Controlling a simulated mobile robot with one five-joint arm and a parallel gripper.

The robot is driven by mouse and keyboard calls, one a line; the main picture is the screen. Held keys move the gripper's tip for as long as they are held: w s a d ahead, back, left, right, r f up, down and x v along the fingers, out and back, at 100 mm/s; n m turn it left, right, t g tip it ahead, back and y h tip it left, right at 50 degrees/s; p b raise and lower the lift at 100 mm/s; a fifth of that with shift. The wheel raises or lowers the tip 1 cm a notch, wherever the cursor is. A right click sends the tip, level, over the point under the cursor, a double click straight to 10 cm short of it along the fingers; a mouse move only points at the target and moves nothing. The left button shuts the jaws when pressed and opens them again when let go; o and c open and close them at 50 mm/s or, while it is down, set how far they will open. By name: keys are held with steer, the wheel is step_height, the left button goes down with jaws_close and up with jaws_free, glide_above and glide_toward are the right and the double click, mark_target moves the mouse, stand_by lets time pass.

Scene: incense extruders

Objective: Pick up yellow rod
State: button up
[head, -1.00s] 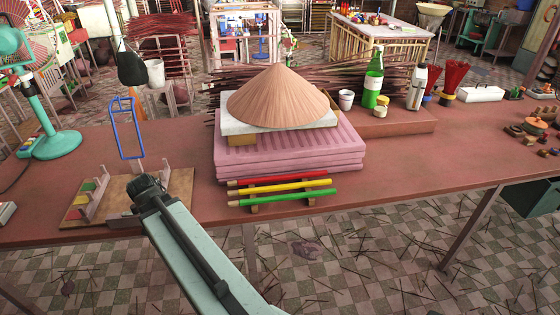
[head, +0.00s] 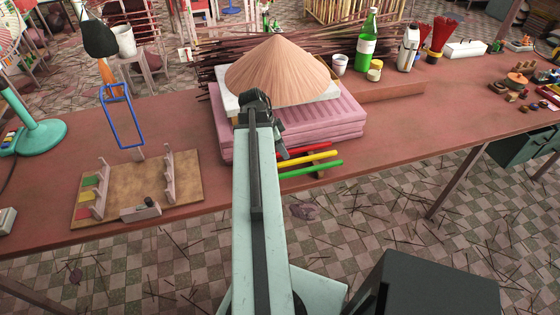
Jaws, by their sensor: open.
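The yellow rod (head: 312,160) lies on the table in front of the pink stack, between a red rod (head: 312,147) at the back and a green rod (head: 314,169) at the front. My arm hides the left parts of all three rods. My gripper (head: 281,150) is at the end of the arm, dark and partly hidden behind it, at the visible left part of the rods. It is open. I cannot tell whether it touches a rod.
A pink stack (head: 340,125) under a conical hat (head: 277,72) stands just behind the rods. A wooden rack (head: 150,188) with slotted uprights is to the left. A blue wire frame (head: 124,130) stands behind it. The table (head: 440,125) is mostly clear to the right.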

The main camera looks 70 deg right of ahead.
mark_target(288, 162)
steer(key=shift+d+f+b, duration=0.15)
steer(key=shift+f+b, duration=0.55)
steer(key=shift+f, duration=0.05)
steer(key=shift+d+f+b, duration=0.15)
steer(key=shift+f+b, duration=0.55)
steer(key=b+x, duration=0.4)
steer(key=x, duration=0.1)
steer(key=shift+w+f+b, duration=0.1)
steer(key=shift+w+b, duration=0.05)
steer(key=shift+b, duration=0.2)
steer(key=shift+r, duration=0.2)
jaws_close()
